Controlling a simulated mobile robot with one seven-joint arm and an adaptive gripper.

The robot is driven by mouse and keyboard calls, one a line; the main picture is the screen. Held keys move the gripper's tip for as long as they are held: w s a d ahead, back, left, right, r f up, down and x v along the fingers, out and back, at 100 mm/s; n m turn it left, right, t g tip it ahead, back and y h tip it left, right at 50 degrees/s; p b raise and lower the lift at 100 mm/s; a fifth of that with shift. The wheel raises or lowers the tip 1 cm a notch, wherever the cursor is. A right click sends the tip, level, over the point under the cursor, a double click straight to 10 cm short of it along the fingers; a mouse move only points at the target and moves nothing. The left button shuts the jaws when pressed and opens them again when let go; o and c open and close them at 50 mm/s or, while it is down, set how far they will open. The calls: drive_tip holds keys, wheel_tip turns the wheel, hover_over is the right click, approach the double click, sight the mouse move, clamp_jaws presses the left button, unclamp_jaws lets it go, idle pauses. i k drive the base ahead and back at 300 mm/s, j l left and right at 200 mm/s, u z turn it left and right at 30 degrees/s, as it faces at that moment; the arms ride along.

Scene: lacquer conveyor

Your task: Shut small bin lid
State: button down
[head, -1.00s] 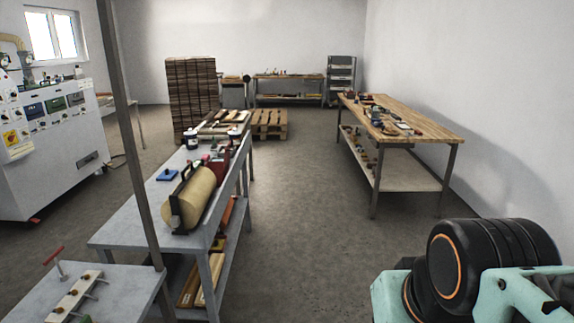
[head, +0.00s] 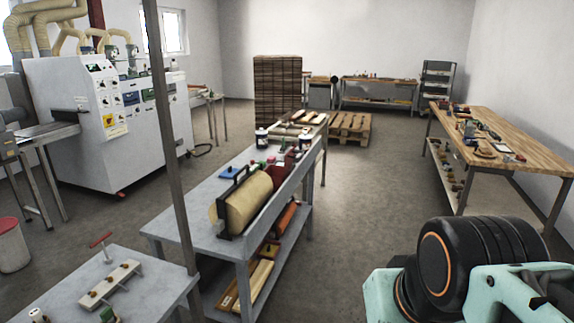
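A small whitish bin (head: 14,250) with a red top (head: 8,226) stands on the floor at the left edge of the head view, partly cut off. I cannot tell whether the red top is a closed lid or an open rim. A black and teal part of my arm shows at the lower right, far from the bin. My gripper itself is out of view.
A grey metal table (head: 72,280) with a fixture stands near the bin, at the lower left. A post (head: 170,150) rises beside it. A longer grey bench (head: 168,226) carries a roll and cans. A white machine (head: 75,150) stands behind the bin. Floor right of the bench is clear.

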sight(289, 157)
drive_tip(key=i+l+u, duration=0.35)
drive_tip(key=l, duration=0.3)
drive_tip(key=i+z, duration=0.2)
drive_tip(key=i, duration=1.65)
